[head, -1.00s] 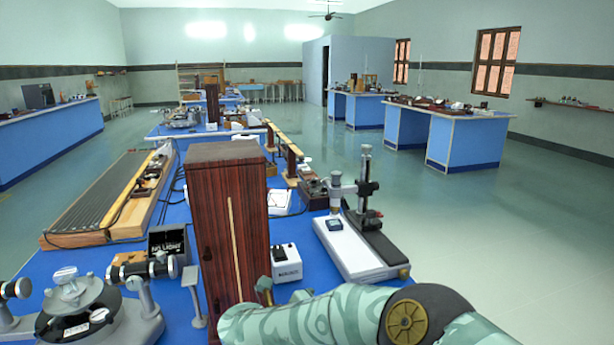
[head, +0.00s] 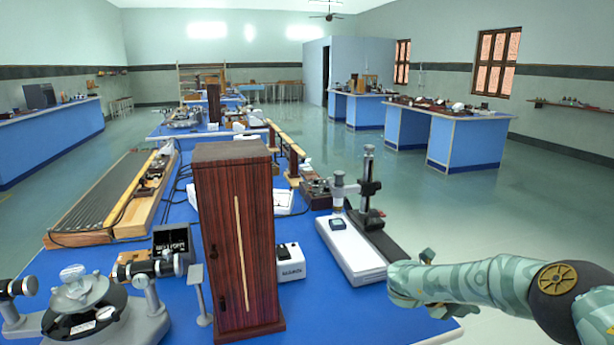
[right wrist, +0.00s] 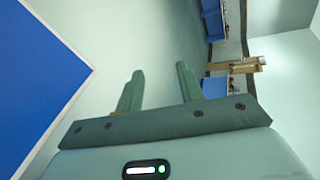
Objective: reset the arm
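My right arm (head: 480,280) comes in from the right in the head view, patterned pale green, and its near end lies by the right front corner of the blue bench (head: 380,318). In the right wrist view my right gripper (right wrist: 160,72) shows two dark green fingers standing apart with nothing between them. It is open and empty. The bench corner (right wrist: 50,80) shows at the left of that view, apart from the fingers. My left arm and left gripper are not in view.
A tall dark wooden box (head: 237,245) stands on the bench. Near it are a white instrument with a black post (head: 350,250), a small white box (head: 290,262), a spectrometer (head: 85,305) and a long wooden board (head: 115,195). The floor (head: 510,205) to the right is clear.

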